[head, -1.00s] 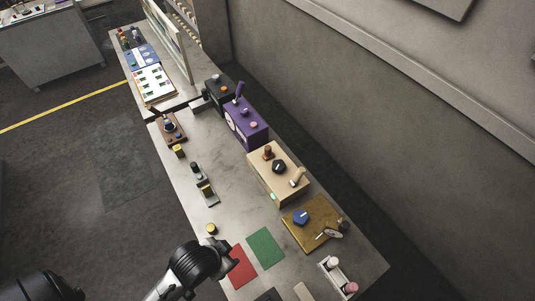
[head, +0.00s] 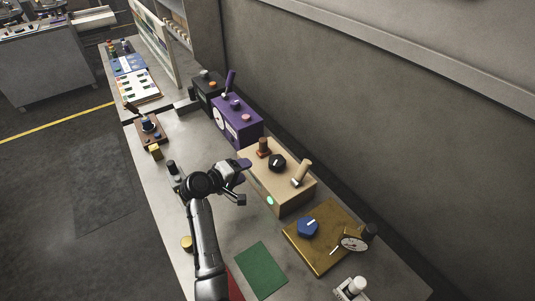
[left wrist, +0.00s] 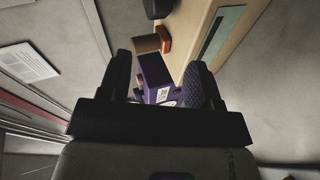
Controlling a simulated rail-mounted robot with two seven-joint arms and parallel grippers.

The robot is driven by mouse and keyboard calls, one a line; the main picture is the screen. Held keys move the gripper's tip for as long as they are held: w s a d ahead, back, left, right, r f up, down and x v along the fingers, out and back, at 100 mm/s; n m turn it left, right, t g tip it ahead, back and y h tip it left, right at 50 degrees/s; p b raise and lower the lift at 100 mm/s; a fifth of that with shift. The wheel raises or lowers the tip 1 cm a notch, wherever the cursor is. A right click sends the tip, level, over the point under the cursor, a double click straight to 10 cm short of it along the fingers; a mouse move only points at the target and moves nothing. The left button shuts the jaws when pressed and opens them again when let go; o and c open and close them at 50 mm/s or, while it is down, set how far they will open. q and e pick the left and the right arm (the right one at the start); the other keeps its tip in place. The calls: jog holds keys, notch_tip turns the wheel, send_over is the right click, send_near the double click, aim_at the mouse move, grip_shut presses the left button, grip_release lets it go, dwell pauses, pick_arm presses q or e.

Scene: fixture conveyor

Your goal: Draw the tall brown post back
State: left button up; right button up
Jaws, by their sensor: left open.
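The brown post (head: 263,146) stands upright on a reddish base at the back left of the tan box's top (head: 290,180). In the left wrist view the post (left wrist: 146,44) shows beyond my finger tips, with its orange-red base beside it. My left gripper (head: 243,181) is open and empty, in front of the tan box and short of the post. In the left wrist view its two dark fingers (left wrist: 160,72) are spread, with the purple box (left wrist: 158,80) showing between them. My right gripper is not in view.
The tan box also carries a black knob (head: 277,162) and a pale slanted lever (head: 301,172). The purple box (head: 237,121) stands farther left, the brass-coloured plate with a blue knob (head: 307,228) nearer right. A green mat (head: 261,270) lies flat on the table.

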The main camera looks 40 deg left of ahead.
aim_at(260, 145)
pick_arm(q)
jog(key=w+a+n+t+b, duration=0.1)
jog(key=w+n, duration=0.4)
jog(key=n, duration=0.2)
jog(key=w+a+f+n+t+y, duration=0.1)
jog(key=w+n, duration=0.4)
jog(key=n, duration=0.2)
jog(key=w+a+n+t+y+b, duration=0.1)
jog(key=w+n+t, duration=0.1)
jog(key=w+n, duration=0.3)
jog(key=shift+w+a+f+n+b, duration=0.1)
jog(key=shift+w+f+n+b, duration=0.1)
jog(key=shift+n, duration=0.45)
jog(key=shift+w+a+f+n+b, duration=0.1)
jog(key=shift+f+n, duration=0.05)
jog(key=shift+n, duration=0.5)
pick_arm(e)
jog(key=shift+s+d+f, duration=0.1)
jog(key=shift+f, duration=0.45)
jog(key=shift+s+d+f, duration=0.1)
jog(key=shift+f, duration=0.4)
pick_arm(q)
jog(key=shift+c, duration=0.5)
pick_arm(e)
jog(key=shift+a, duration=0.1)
